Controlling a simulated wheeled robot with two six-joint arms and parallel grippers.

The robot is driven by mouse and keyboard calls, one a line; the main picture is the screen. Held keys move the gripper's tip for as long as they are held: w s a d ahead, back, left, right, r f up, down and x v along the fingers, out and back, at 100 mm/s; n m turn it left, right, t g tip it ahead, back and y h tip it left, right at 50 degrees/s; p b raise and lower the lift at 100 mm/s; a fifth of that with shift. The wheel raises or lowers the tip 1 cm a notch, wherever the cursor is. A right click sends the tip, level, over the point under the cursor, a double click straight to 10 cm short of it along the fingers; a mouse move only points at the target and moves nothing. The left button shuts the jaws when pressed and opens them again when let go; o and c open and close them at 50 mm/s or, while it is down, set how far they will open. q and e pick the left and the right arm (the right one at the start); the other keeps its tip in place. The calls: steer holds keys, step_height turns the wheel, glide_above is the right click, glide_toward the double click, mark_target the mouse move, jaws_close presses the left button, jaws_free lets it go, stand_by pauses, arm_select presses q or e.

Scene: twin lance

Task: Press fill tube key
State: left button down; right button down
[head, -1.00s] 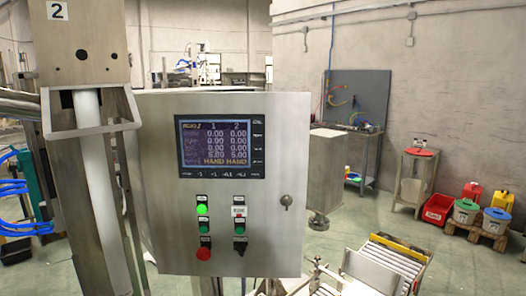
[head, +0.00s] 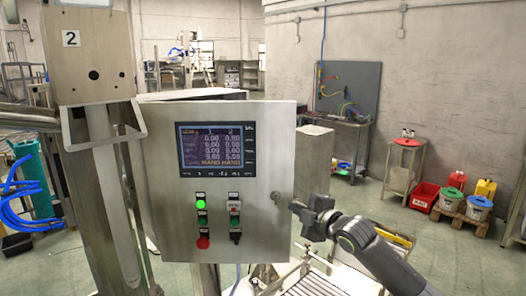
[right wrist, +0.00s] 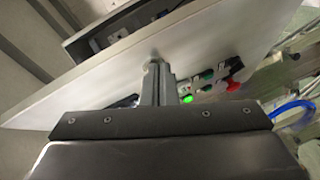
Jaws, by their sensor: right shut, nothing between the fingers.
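The steel control cabinet (head: 267,235) faces me with a dark display (head: 210,148) showing columns of numbers and the word HAND. Small key labels run down the display's right side (head: 250,145) and along its bottom; I cannot read which is the fill tube key. My right gripper (head: 294,207) is shut and empty, in front of the cabinet's right edge near its lock, right of and below the display. In the right wrist view the closed fingers (right wrist: 157,86) point toward the cabinet face (right wrist: 205,50), seen very obliquely. My left gripper is not in view.
Below the display are a lit green button (head: 201,204), a red button (head: 202,243) and a dark switch (head: 236,237). A steel column (head: 100,75) stands at the left. A roller conveyor (head: 330,284) lies low at right, behind my right arm.

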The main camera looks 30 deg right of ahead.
steer(key=s+a+r+n+y, duration=0.1)
steer(key=s+a+r+n, duration=0.2)
steer(key=r, duration=0.4)
steer(key=s+a+r+n+y+p, duration=0.1)
steer(key=s+a+r+n+y, duration=0.1)
steer(key=r, duration=0.5)
steer(key=shift+s+a+r+n+t, duration=0.3)
steer(key=shift+s+a+n, duration=0.45)
steer(key=shift+a, duration=0.45)
